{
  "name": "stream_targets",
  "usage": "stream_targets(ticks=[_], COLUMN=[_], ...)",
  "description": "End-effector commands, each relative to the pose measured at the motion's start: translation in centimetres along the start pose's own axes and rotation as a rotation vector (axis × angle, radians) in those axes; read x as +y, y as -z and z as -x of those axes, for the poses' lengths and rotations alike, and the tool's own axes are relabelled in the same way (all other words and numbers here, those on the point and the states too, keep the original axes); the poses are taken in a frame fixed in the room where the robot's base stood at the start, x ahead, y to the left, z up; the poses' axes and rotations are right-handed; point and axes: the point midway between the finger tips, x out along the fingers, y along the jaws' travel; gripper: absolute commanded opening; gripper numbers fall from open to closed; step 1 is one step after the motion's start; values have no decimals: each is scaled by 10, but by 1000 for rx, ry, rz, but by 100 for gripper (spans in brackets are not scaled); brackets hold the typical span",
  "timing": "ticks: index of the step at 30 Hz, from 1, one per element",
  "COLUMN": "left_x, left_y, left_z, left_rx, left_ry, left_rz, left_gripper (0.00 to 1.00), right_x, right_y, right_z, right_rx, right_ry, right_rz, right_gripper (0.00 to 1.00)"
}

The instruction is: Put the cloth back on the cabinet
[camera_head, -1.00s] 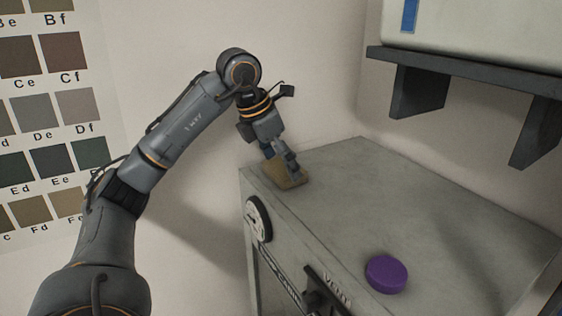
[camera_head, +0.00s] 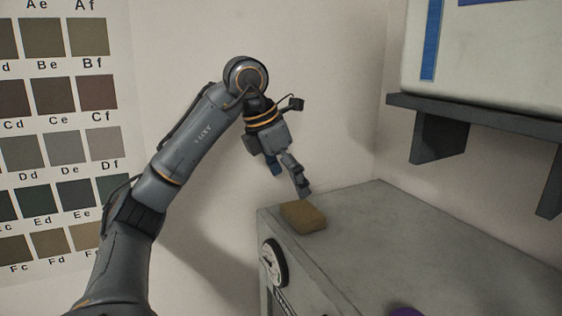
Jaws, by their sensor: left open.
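The cloth (camera_head: 303,216), a small folded tan-brown block, lies flat on the grey cabinet (camera_head: 365,240), at the left back corner of its top. My left gripper (camera_head: 290,182) is open and empty, just above the cloth and a little to its upper left. Its fingers point down and a small gap shows between them and the cloth. My right gripper is not in view.
A purple round object (camera_head: 406,312) is cut off at the bottom edge, on the cabinet top. A dark shelf (camera_head: 470,112) with brackets holds a white box (camera_head: 490,50) above right. A round gauge (camera_head: 274,262) is on the cabinet front. A colour chart (camera_head: 62,120) hangs left.

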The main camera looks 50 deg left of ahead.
Motion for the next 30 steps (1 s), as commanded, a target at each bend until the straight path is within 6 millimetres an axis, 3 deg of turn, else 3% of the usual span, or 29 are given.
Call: stream_targets(ticks=[1,12,30], left_x=[1,0,0], left_y=[-1,-1,0], left_z=[11,42,52], left_rx=[-5,-4,0], left_ry=[-2,-1,1], left_rz=[2,0,1], left_gripper=[100,100,100], right_x=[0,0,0], right_y=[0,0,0], right_z=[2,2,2], right_rx=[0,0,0], right_ry=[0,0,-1], right_rz=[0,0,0], right_gripper=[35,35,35])
